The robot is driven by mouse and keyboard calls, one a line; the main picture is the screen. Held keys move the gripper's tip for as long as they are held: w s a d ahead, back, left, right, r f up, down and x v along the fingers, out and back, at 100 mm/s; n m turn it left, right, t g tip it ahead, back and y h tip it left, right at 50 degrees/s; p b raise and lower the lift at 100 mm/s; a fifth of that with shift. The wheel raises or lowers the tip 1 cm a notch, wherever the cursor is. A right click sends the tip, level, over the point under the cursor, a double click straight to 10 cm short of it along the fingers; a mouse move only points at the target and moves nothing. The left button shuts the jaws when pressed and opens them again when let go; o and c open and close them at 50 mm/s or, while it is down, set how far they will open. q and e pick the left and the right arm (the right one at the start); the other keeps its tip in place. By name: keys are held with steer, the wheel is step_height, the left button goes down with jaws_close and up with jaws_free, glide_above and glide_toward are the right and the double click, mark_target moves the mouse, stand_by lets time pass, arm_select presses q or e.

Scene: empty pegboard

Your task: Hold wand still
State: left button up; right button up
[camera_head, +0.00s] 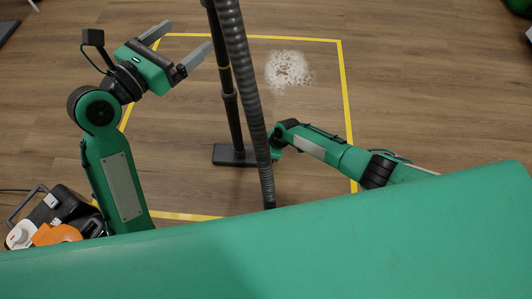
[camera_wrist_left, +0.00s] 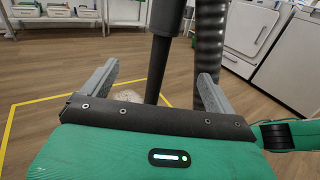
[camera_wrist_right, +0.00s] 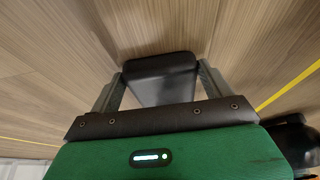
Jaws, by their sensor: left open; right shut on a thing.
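The wand (camera_head: 231,115) is a dark tube standing nearly upright, with a flat black floor head (camera_head: 228,155) on the floor. A ribbed grey hose (camera_head: 246,80) hangs beside it. My left gripper (camera_head: 180,46) is open and empty, left of the wand. In the left wrist view the wand (camera_wrist_left: 158,60) shows beyond the open fingers, with the hose (camera_wrist_left: 209,40) on the right. My right gripper (camera_wrist_right: 160,72) is low by the floor head's right end, partly hidden by the hose. It is shut on a dark block, apparently the floor head (camera_wrist_right: 160,88).
Yellow tape (camera_head: 345,85) outlines a square on the wooden floor. A white speckled patch (camera_head: 287,69) lies inside it, right of the hose. A dark case with orange and white items (camera_head: 55,234) sits at lower left. White appliances (camera_wrist_left: 249,32) stand in the background.

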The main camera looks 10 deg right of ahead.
steer(key=o, duration=1.3)
arm_select(q)
steer(key=shift+v, duration=1.05)
arm_select(e)
steer(key=shift+o, duration=0.2)
steer(key=shift+d+r, duration=0.1)
